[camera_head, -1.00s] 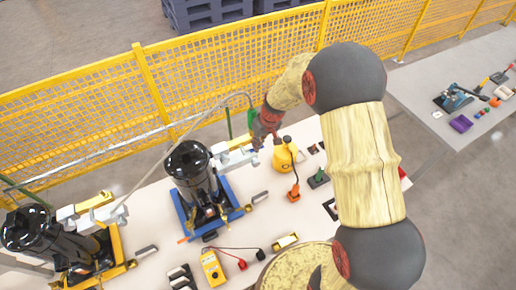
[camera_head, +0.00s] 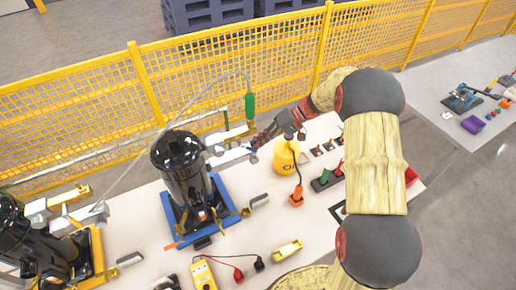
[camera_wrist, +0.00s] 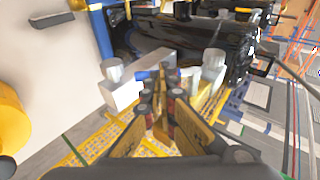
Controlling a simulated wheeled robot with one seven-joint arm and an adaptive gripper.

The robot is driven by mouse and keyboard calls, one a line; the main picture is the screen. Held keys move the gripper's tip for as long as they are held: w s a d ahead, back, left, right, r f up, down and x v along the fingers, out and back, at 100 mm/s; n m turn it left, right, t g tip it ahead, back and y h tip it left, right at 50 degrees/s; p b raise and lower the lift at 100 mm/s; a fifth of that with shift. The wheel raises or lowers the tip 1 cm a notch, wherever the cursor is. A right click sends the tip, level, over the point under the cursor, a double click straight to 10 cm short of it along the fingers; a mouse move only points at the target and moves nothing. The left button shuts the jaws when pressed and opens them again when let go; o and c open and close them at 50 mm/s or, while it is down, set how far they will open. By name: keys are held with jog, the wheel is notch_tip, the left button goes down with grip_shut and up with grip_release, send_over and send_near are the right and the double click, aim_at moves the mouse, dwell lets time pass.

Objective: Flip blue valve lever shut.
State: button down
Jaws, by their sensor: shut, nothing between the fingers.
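A black compressor tank (camera_head: 182,170) stands upright in a blue frame (camera_head: 236,207) on the pale table. Pale valve fittings (camera_head: 232,158) stick out from its right side. In the wrist view, a blue lever-like piece (camera_wrist: 150,74) lies between white fittings, just beyond my fingertips and partly hidden by them. My gripper (camera_head: 254,146) is at the outer end of the fittings, with its fingers together and empty. It also shows in the wrist view (camera_wrist: 160,92). I cannot tell whether the fingers touch the blue piece or how far it is turned.
A second black tank (camera_head: 22,235) in a yellow frame stands at the left. A yellow container (camera_head: 284,157) stands close to my gripper's right. A yellow mesh fence (camera_head: 90,110) runs behind. A green-handled hose (camera_head: 250,106) hangs above the fittings. A yellow multimeter (camera_head: 203,275) lies in front.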

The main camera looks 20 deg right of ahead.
jog(key=f+y+b, duration=0.2)
jog(key=y+b, duration=0.1)
jog(key=shift+s+a+f+m+y, duration=0.1)
jog(key=shift+a+f+m+y, duration=0.15)
jog(key=shift+a+m+y, duration=0.1)
jog(key=shift+s+a+f+b, duration=0.15)
jog(key=shift+a+f+b, duration=0.4)
jog(key=shift+a+b, duration=0.4)
jog(key=shift+d, duration=0.1)
